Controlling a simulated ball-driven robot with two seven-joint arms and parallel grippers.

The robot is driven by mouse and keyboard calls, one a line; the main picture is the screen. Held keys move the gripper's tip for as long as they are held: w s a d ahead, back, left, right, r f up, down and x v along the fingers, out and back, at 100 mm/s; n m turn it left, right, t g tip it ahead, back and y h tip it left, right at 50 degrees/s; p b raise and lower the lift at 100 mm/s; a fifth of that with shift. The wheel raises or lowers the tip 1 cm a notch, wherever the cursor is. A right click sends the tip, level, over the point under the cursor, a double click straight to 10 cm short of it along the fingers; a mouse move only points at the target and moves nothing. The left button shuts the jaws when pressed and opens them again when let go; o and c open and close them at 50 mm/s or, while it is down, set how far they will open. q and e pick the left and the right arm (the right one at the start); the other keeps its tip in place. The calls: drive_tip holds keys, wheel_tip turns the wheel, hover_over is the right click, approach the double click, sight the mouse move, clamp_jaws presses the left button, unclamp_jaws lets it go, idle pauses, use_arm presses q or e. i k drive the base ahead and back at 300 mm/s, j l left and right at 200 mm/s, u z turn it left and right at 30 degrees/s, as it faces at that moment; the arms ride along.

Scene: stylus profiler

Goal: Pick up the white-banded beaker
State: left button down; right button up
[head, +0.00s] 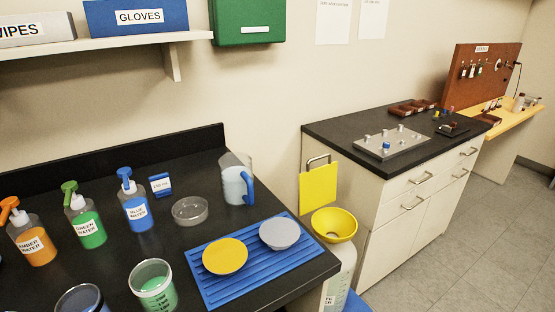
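A clear beaker (153,288) with green contents and dark printed marks stands at the front of the black bench. A pale rim shows around its top; I cannot tell for sure whether this is the white band. A second beaker (82,300) with a dark bluish look stands to its left, cut off by the bottom edge of the head view. Its lower part is out of view, and I see no white band on it. Neither of my grippers is in view.
Pump bottles of orange (38,252), green (88,228) and blue (138,212) water stand behind the beakers. A blue ribbed tray (225,292) with yellow and grey discs lies to the right. A glass dish (190,210) and a blue-handled jug (236,184) stand further back.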

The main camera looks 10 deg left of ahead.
sight(151, 282)
drive_tip(key=u, duration=1.2)
drive_tip(key=l+z, duration=0.1)
drive_tip(key=z, duration=1.2)
drive_tip(key=k+j+u, duration=0.1)
drive_tip(key=u, duration=0.4)
drive_tip(key=j+u, duration=0.45)
drive_tip(key=l, duration=0.1)
